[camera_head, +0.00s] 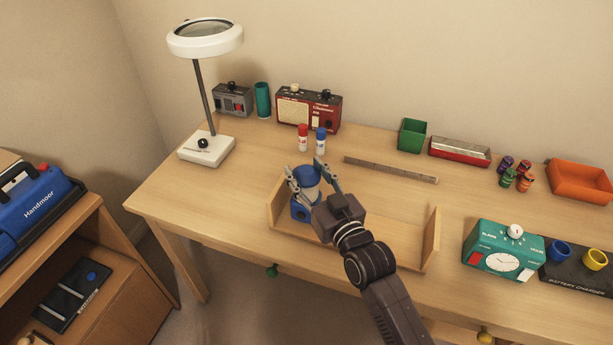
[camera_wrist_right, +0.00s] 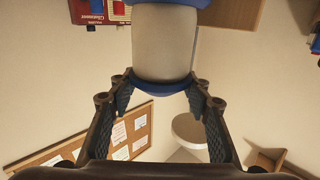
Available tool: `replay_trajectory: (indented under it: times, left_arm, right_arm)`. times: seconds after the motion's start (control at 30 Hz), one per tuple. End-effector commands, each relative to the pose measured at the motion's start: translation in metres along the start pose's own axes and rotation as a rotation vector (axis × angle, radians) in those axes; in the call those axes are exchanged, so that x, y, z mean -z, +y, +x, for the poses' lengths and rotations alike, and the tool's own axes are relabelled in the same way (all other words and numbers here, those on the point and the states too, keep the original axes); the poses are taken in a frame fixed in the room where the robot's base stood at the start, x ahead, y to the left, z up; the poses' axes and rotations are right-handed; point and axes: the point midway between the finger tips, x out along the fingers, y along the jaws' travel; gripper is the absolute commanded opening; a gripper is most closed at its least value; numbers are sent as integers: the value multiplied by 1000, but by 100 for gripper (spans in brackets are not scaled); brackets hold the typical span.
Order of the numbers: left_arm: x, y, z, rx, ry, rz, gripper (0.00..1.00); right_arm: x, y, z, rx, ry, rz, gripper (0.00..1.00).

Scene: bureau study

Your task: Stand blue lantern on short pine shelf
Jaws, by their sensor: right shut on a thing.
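The blue lantern (camera_head: 300,211) has a blue base and a blue top. It is upright at the left end of the short pine shelf (camera_head: 378,246), a low board with an upright panel at each end. I cannot tell whether its base touches the board. My right gripper (camera_head: 314,172) reaches in from the front right, and its fingers are shut around the lantern's upper part. In the right wrist view, the lantern's pale body (camera_wrist_right: 163,45) and blue rim sit between the fingers (camera_wrist_right: 160,95). My left gripper is not in view.
A white magnifier lamp (camera_head: 207,150) stands left, a teal clock (camera_head: 502,250) right. A red radio (camera_head: 308,108) stands at the back. The shelf's middle and right look empty.

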Motion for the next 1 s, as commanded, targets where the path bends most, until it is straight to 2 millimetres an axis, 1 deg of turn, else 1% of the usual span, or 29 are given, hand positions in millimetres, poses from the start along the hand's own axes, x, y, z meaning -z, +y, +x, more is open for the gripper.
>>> replay_trajectory:
  times: [0.03, 0.13, 0.47, 0.5, 0.63, 0.67, 1.0]
  left_arm:
    - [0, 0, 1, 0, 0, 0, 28]
    - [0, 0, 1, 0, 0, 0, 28]
    - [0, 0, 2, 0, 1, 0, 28]
    - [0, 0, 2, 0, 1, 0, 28]
    - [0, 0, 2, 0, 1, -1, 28]
    - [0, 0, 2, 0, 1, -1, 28]
    - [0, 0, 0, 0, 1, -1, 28]
  right_arm:
    - [-6, 0, 0, 0, 2, -1, 0]
    - [-12, 0, 0, 0, 4, -1, 0]
    - [-14, 0, 0, 0, 5, 0, 0]
    - [-16, 0, 0, 0, 1, 0, 46]
    - [-15, 0, 0, 0, 1, 0, 60]
    - [-15, 0, 0, 0, 1, 0, 62]
    - [-12, 0, -1, 0, 1, 0, 62]
